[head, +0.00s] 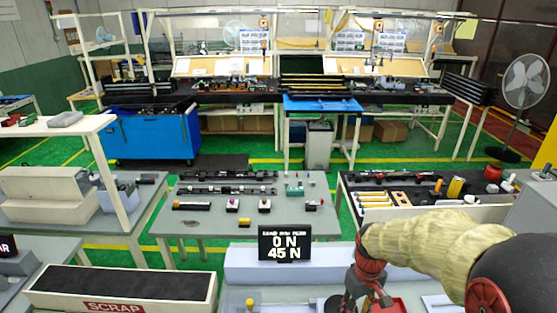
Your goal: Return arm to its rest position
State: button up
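My arm reaches in from the right edge, with a pale yellow fabric sleeve over its forearm and a black and red joint at the lower right. My gripper (366,297) is dark with red parts and points down over the near bench at the bottom of the head view. Its fingertips are near the frame's lower edge, so I cannot tell whether they are open or shut, and I see no object clearly held. A red part (396,305) shows on the bench just right of the gripper.
A black load display (285,244) reading 0 N and 45 N stands left of the gripper. A grey table (245,222) with several small parts stands ahead. A yellow-tipped tool (250,303) lies in front.

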jog(key=s+a+r+m+t+b, duration=0.1)
jog(key=s+r+m+t+b, duration=0.1)
jog(key=s+b, duration=0.5)
jog(key=s+a+r+m+t+b, duration=0.1)
jog(key=s+r+t+b, duration=0.2)
jog(key=s+b, duration=0.5)
jog(key=shift+s+a+m+t, duration=0.3)
jog(key=shift+m+t, duration=0.1)
jog(key=shift+t, duration=0.3)
jog(key=shift+r, duration=0.15)
